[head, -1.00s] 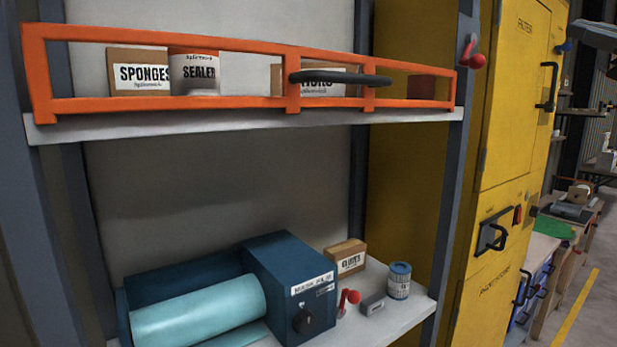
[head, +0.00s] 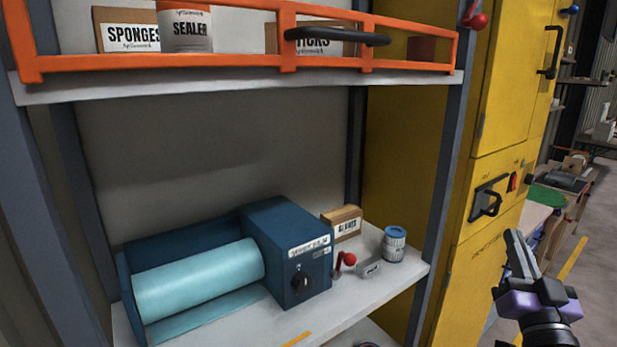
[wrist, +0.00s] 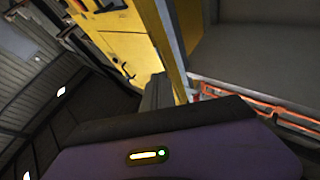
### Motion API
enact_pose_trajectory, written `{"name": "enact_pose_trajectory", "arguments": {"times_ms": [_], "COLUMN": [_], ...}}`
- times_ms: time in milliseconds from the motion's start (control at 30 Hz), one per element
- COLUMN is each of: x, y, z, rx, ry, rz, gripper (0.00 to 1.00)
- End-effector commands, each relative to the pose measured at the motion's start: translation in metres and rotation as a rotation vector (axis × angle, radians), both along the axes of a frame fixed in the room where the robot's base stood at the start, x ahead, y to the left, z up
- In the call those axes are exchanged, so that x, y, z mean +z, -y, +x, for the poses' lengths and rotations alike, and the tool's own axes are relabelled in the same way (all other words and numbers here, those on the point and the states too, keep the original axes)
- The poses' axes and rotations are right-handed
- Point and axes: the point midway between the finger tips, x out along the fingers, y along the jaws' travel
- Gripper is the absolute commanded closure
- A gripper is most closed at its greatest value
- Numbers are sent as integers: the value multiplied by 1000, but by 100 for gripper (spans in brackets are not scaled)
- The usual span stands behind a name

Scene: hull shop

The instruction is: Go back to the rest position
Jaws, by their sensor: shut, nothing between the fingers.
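My gripper (head: 522,252) is at the lower right of the head view, in front of the yellow cabinet and to the right of the shelf rack. Its two grey fingers point up and lie together, with nothing held. The purple wrist housing (head: 535,303) is below them. In the wrist view the purple housing (wrist: 170,155) fills the bottom and the dark fingers (wrist: 157,92) point up and away. The gripper touches nothing that I can see.
An orange rail (head: 230,60) with a black handle fronts the upper shelf, holding boxes and a can. The lower shelf (head: 375,290) bears a blue film dispenser (head: 290,255), a gloves box (head: 342,222) and a tin (head: 394,244). A yellow cabinet (head: 410,190) stands right. Floor is open at far right.

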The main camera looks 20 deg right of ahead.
Motion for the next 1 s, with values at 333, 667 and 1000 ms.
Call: {"name": "enact_pose_trajectory", "arguments": {"times_ms": [333,667,1000], "x": [-98,-152,-195], "y": [-100,-185,-249], "z": [-79,-168,-268], "rx": [51,152,301], "ry": [-103,-259,-524], "rz": [38,22,-10], "gripper": [100,100,100]}}
